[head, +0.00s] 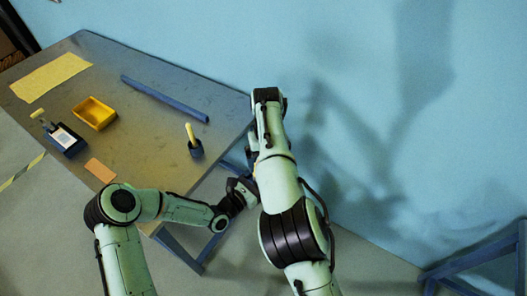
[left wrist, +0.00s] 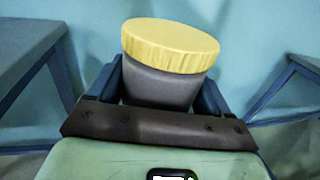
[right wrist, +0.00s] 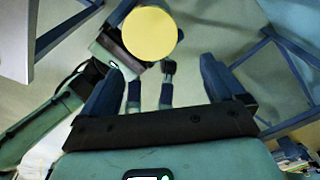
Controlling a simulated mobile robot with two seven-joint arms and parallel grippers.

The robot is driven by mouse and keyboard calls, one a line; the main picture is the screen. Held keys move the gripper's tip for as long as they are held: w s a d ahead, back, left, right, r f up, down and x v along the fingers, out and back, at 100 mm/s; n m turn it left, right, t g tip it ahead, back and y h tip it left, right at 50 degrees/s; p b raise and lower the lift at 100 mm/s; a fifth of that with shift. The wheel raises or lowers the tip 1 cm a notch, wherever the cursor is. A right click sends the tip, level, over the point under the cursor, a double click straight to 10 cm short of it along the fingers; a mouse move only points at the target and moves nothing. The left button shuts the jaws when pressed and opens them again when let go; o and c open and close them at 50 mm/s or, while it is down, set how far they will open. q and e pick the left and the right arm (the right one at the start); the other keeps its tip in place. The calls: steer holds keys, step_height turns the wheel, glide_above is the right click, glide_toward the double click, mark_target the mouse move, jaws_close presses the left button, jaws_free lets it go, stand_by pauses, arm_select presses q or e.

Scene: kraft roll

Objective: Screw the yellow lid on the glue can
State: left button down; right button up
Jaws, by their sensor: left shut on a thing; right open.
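The glue can (left wrist: 160,86) is a grey cylinder, upright between the fingers of my left gripper (left wrist: 163,88), which is shut on it. The yellow lid (left wrist: 170,46) sits on top of the can and looks nearly level; I cannot tell whether its thread is engaged. In the right wrist view the lid (right wrist: 150,33) shows from above as a round yellow disc and hides the can. My right gripper (right wrist: 160,85) is open and empty, with the lid beyond its fingertips and off to the left. In the head view my right arm mostly hides the can and lid.
The table (head: 150,150) holds a yellow tray (head: 95,115), a yellow sheet (head: 52,77), a blue bar (head: 165,98), a dark labelled holder (head: 65,139), an orange block (head: 100,170) and a dark cup with a yellow stick (head: 195,147). Another blue-framed stand (head: 485,262) is at the lower right.

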steer(key=s+d+n+g+h, duration=0.2)
steer(key=s+n, duration=0.2)
steer(key=n, duration=0.8)
steer(key=a+n, duration=0.1)
steer(key=n, duration=1)
steer(key=w+a+n+t, duration=0.1)
steer(key=n, duration=1.1)
steer(key=w+a+n+y, duration=0.1)
steer(key=a+n, duration=0.1)
steer(key=n, duration=0.9)
steer(key=shift+w+f+n, duration=0.25)
steer(key=shift+f+n, duration=0.15)
steer(key=n, duration=0.4)
steer(key=shift+w+r+n+t, duration=0.4)
steer(key=n, duration=0.2)
steer(key=r+n, duration=0.1)
steer(key=n, duration=0.1)
steer(key=shift+w+y, duration=0.3)
steer(key=shift+w, duration=0.1)
steer(key=n, duration=0.2)
steer(key=w+r+n, duration=0.1)
steer(key=n, duration=0.1)
steer(key=n+t, duration=0.1)
steer(key=n, duration=0.2)
steer(key=shift+w+d+r+y, duration=0.25)
steer(key=shift+d+r+y, duration=0.05)
steer(key=shift+r+y, duration=0.1)
